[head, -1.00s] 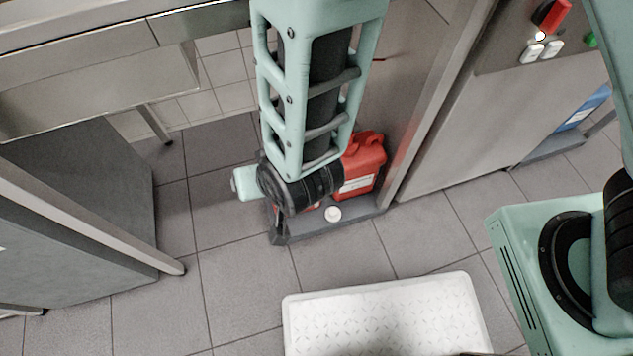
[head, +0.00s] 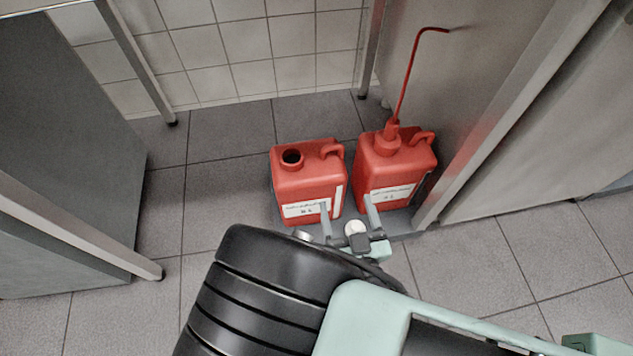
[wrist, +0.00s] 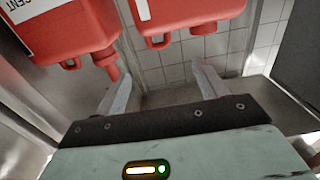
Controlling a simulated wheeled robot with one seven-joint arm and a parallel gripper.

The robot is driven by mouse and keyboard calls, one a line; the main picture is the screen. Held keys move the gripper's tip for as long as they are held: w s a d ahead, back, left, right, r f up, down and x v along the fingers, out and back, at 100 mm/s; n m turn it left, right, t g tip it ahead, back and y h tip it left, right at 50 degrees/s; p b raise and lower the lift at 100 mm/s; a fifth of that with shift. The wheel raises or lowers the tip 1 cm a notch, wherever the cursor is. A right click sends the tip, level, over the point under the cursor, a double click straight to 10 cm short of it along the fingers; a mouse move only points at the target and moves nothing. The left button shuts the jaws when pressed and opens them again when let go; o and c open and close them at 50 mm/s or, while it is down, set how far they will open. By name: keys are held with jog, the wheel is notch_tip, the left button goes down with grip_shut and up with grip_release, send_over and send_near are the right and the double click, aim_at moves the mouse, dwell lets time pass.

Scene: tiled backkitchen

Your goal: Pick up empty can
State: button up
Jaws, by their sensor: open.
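Two red cans stand side by side in the head view. The left can (head: 307,180) has an open, uncapped neck, a handle and a white label. The right can (head: 390,180) has a red pump with a bent tube (head: 408,75) in its neck. Their contents cannot be seen. My gripper (head: 346,203) is open and empty, its two fingers apart in front of the cans' lower fronts. In the wrist view both cans appear upside down: the pump can (wrist: 72,28) at upper left, the uncapped can (wrist: 185,12) at upper middle. The fingers (wrist: 160,74) point toward the gap below them, with nothing between them.
The cans stand on a low grey tray (head: 408,224). A small white round object (head: 355,227) shows by my gripper. A steel cabinet (head: 490,110) stands close at right. A grey panel (head: 65,150) is at left, with free tiled floor (head: 215,210) between.

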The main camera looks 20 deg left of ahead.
jog(key=b, duration=0.4)
send_near(333, 150)
jog(key=x, duration=0.2)
jog(key=f+x, duration=0.1)
jog(key=x, duration=0.2)
jog(key=shift+w+a+f, duration=0.1)
jog(key=shift+w+a, duration=0.05)
jog(key=shift+a, duration=0.05)
jog(key=b+x, duration=0.3)
jog(key=x, duration=0.1)
jog(key=shift+w+f+b, duration=0.1)
jog(key=shift+w+b, duration=0.15)
jog(key=shift+b, duration=0.1)
jog(key=shift+w+a, duration=0.2)
jog(key=shift+w, duration=0.25)
jog(key=shift+r, duration=0.25)
grip_shut()
